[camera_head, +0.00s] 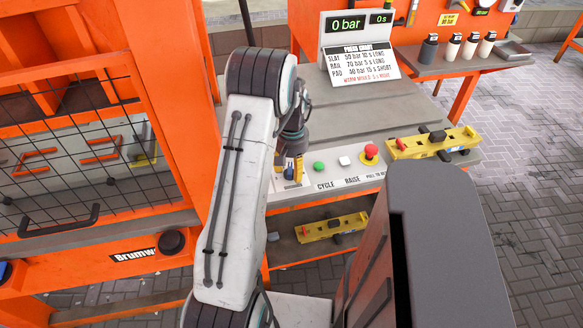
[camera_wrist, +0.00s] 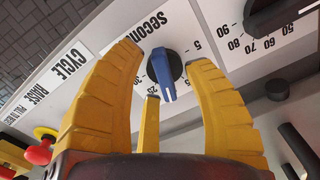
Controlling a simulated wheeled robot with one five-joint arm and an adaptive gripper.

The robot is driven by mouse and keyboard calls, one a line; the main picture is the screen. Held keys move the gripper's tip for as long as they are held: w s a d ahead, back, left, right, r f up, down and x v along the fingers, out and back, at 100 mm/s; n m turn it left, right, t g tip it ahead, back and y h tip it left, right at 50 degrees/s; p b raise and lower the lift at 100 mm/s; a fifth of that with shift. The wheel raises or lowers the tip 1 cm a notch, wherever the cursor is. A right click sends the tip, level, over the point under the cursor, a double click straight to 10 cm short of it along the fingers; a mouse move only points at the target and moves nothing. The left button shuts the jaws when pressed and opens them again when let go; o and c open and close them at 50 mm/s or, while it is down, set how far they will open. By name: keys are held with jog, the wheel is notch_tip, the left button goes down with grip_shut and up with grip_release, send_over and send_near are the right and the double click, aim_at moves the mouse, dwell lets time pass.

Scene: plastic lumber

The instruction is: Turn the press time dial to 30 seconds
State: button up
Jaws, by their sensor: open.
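The press time dial (camera_wrist: 164,66) is a black knob with a blue pointer bar, on a white panel marked "Seconds" in the wrist view. The blue bar's narrow end points toward the bottom of that view. In the head view my gripper (camera_head: 290,168) is at the left end of the control panel, partly hidden by my arm.
A pressure dial (camera_wrist: 268,15) numbered 50 to 90 lies right in the wrist view. The panel has a green button (camera_head: 319,167), white button (camera_head: 344,161) and red emergency knob (camera_head: 370,153). A yellow tool (camera_head: 432,143) lies right of them. The display (camera_head: 347,23) reads 0 bar.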

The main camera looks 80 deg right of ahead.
jog(key=shift+c, duration=0.3)
grip_shut()
dwell(0.5)
jog(key=m+b, duration=0.1)
jog(key=m, duration=0.2)
jog(key=shift+a+f, duration=0.1)
jog(key=m+b, duration=0.1)
jog(key=m, duration=0.3)
jog(key=shift+a+m+b, duration=0.1)
jog(key=shift+m+b, duration=0.2)
jog(key=m+b, duration=0.1)
jog(key=m, duration=0.5)
jog(key=shift+w+a+m, duration=0.1)
jog(key=shift+w+m, duration=0.05)
jog(key=shift+m, duration=0.15)
